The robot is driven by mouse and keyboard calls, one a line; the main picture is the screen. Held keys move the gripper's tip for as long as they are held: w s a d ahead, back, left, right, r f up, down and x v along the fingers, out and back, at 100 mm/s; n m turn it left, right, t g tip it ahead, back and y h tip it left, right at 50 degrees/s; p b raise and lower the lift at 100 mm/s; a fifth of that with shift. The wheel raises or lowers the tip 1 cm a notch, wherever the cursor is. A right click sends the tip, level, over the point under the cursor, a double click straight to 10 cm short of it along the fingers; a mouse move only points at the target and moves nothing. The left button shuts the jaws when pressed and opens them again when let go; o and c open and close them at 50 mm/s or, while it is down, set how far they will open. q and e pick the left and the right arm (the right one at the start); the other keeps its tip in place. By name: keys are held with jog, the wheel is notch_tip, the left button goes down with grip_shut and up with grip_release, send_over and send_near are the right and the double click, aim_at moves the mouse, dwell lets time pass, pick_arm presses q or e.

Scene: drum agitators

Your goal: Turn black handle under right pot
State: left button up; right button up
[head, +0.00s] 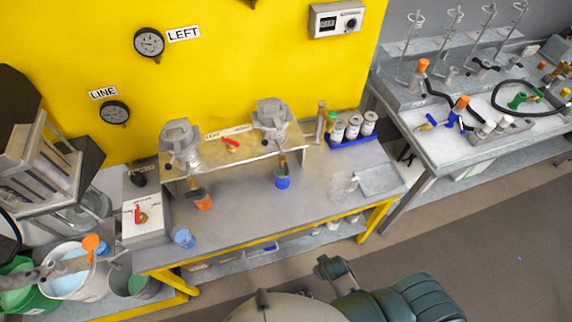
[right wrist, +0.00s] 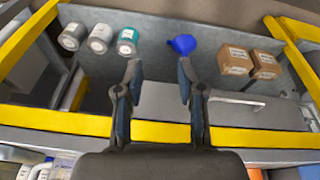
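The right pot (head: 272,116) is a grey metal vessel on the right end of a brass-coloured stand (head: 240,147) in the head view. Under it is a small spout with a dark part, probably the black handle (head: 281,160), too small to make out clearly. A blue cup (head: 283,180) is just below. The left pot (head: 181,142) has a similar dark handle (head: 196,193) and an orange cup (head: 204,204) below. My right gripper (right wrist: 158,72) is open and empty in the right wrist view, over a lower shelf.
The grey bench top (head: 315,205) is clear in front of the stand. A blue rack (head: 351,138) of canisters and a clear tray (head: 381,180) are to the right. A yellow frame rail (right wrist: 250,138) crosses below the fingers; cans, a blue funnel (right wrist: 183,44) and boxes lie beyond.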

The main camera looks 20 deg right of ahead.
aim_at(287, 169)
jog(key=w+d+r+n+t+h, duration=0.1)
jog(key=w+r+n+t+h, duration=0.1)
jog(key=w+r+n+t, duration=0.25)
jog(key=w+d+r+n+t+h, duration=0.1)
jog(key=w+d+r+n, duration=0.15)
jog(key=r+n, duration=0.4)
jog(key=w+r+n+t+h, duration=0.2)
jog(key=w+r+n, duration=0.15)
jog(key=r, duration=0.45)
jog(key=w+a+r+n+t+y, duration=0.2)
jog(key=a+r+n+t+y, duration=0.15)
jog(key=n, duration=0.65)
jog(key=w+a+r+n+t+y, duration=0.2)
jog(key=a+n+t, duration=0.25)
jog(key=n, duration=0.55)
jog(key=shift+m+g, duration=0.25)
jog(key=shift+m, duration=0.1)
jog(key=w+p, duration=0.1)
jog(key=w, duration=1)
jog(key=w+p, duration=0.1)
jog(key=w, duration=0.5)
jog(key=shift+w+a+p, duration=0.15)
jog(key=shift+a+p, duration=0.1)
jog(key=shift+p, duration=0.05)
jog(key=shift+c, duration=0.2)
grip_shut()
